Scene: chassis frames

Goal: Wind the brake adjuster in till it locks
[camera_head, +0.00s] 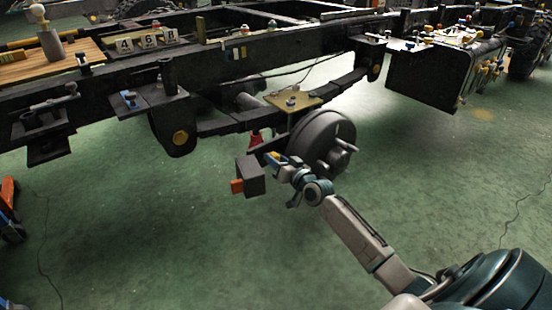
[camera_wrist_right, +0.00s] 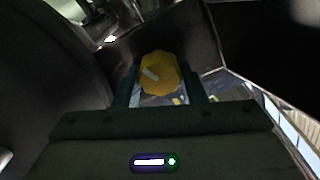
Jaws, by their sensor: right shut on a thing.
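The brake drum (camera_head: 322,142) hangs on the axle below the truck frame, a grey disc with studs on its face. My right gripper (camera_head: 274,160) reaches to the drum's left side, next to a dark grey box (camera_head: 250,178) with an orange end. In the right wrist view a yellow faceted knob (camera_wrist_right: 158,74) with a pale mark, seemingly the brake adjuster, sits between the fingers of my right gripper (camera_wrist_right: 160,96). The fingers are shut on it. In the head view the knob is mostly hidden by the gripper. My left gripper is not in view.
The dark chassis frame (camera_head: 290,45) runs above the drum. A leaf spring (camera_head: 232,122) and a red stand (camera_head: 255,138) are close behind the gripper. A black side box (camera_head: 420,78) hangs at the right. The green floor below is mostly clear.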

